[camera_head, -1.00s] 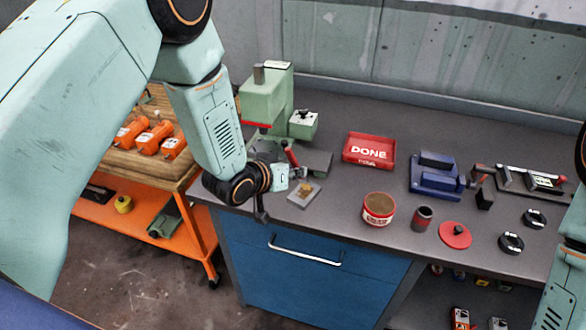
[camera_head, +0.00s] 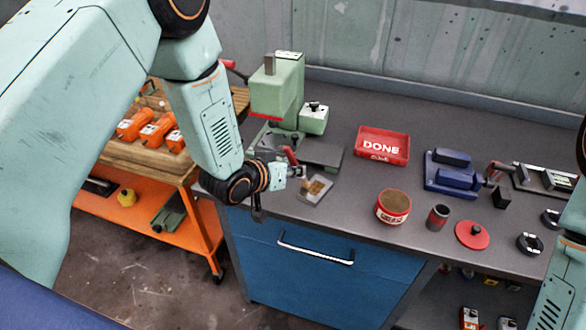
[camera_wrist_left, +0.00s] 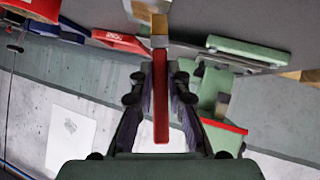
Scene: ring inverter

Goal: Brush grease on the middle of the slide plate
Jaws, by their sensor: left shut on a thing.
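My left gripper (camera_head: 292,171) is shut on a brush with a red handle (camera_head: 290,155); the handle (camera_wrist_left: 160,105) also shows between the fingers in the left wrist view. The open grease tin (camera_head: 393,207) stands to the right. My right gripper is out of view.
A green press (camera_head: 276,90) stands behind the plate. A red DONE tray (camera_head: 382,147), a blue fixture (camera_head: 449,174), a dark red-topped cup (camera_head: 438,217) and a red lid (camera_head: 472,235) are to the right. An orange cart (camera_head: 205,218) is at left.

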